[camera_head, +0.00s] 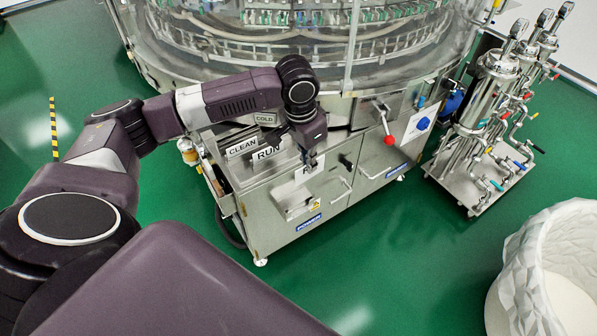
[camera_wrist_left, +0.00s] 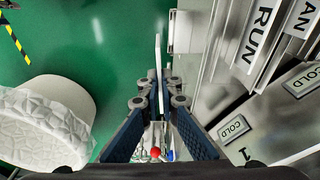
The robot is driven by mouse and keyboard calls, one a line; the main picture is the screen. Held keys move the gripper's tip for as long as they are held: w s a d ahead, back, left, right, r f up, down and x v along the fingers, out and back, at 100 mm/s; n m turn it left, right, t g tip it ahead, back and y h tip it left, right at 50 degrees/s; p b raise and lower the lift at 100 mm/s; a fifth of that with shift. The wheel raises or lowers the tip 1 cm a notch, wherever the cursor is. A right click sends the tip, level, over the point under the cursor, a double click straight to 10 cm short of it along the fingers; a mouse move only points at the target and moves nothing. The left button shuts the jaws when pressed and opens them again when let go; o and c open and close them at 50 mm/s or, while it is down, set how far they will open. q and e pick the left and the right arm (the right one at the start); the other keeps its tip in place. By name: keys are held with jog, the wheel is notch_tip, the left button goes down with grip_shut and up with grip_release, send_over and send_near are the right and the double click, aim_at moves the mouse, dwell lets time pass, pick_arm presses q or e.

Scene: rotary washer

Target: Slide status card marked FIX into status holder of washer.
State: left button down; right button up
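My left gripper (camera_head: 312,160) is in front of the washer's cabinet and is shut on a white card (camera_head: 309,174). The gripper covers part of the card's lettering; an F shows at its left. In the left wrist view the card (camera_wrist_left: 158,60) is edge-on between the fingertips of the gripper (camera_wrist_left: 159,98). A metal pocket (camera_head: 294,204), seemingly the status holder, sticks out from the cabinet front below the card. I cannot tell whether the card touches it. My right gripper is not in view.
White cards marked CLEAN (camera_head: 242,147) and RUN (camera_head: 267,153) stand on the cabinet top, left of the gripper. A red-knobbed lever (camera_head: 389,140) is to the right. A pump cart (camera_head: 487,135) and a white bin (camera_head: 550,268) stand farther right. The green floor in front is clear.

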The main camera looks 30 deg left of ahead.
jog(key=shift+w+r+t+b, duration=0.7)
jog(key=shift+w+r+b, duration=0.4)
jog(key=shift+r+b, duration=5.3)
pick_arm(q)
jog(key=a+f, duration=0.3)
jog(key=f, duration=1.1)
jog(key=shift+w+a+f+m, duration=0.2)
jog(key=shift+w+a+m, duration=0.1)
jog(key=shift+m, duration=0.1)
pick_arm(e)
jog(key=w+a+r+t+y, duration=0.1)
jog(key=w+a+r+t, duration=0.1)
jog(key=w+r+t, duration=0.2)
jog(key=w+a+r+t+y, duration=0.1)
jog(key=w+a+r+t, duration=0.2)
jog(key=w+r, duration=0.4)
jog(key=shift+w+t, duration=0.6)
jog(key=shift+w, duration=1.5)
